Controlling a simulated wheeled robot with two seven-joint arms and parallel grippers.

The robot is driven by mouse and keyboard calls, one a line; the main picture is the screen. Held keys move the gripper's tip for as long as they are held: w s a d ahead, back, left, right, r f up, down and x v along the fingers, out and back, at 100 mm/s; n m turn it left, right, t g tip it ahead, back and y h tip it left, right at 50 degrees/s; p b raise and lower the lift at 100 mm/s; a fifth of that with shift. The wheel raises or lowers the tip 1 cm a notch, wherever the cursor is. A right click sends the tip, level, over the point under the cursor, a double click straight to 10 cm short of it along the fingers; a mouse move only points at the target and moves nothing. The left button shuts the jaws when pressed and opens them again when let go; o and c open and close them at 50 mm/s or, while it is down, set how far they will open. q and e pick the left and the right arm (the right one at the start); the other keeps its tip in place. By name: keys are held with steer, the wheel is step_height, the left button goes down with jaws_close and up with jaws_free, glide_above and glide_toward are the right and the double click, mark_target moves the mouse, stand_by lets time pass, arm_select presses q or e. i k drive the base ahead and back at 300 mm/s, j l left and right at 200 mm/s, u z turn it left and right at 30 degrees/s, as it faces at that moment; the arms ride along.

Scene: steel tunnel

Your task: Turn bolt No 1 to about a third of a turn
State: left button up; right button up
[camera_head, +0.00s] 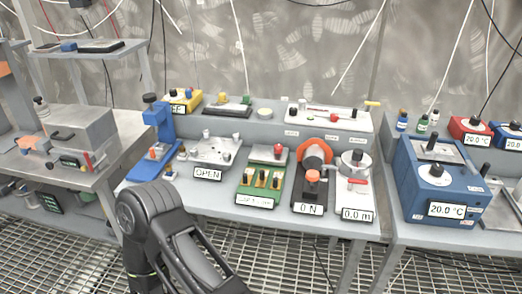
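I cannot pick out which part is bolt No 1; no number 1 label is readable. A grey metal fixture (216,151) with small upright posts or bolts stands on the middle bench, behind a label reading OPEN (208,174). A green block with brass parts (262,183) stands right of it. Further right are a black device with an orange ring (315,152), labelled 0 N, and a grey device with a round top (355,163), labelled 0.0 m. A black arm link of mine rises at the bottom, in front of the bench. Neither gripper shows.
A blue press-like stand (158,125) is at the middle bench's left end. A raised back shelf (272,128) holds small devices. The right bench carries a blue box (440,180) reading 20.0 °C. A grey box (75,134) sits on the left bench. The floor is metal grating.

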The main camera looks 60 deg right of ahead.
mark_target(194, 152)
steer(key=z, duration=1.8)
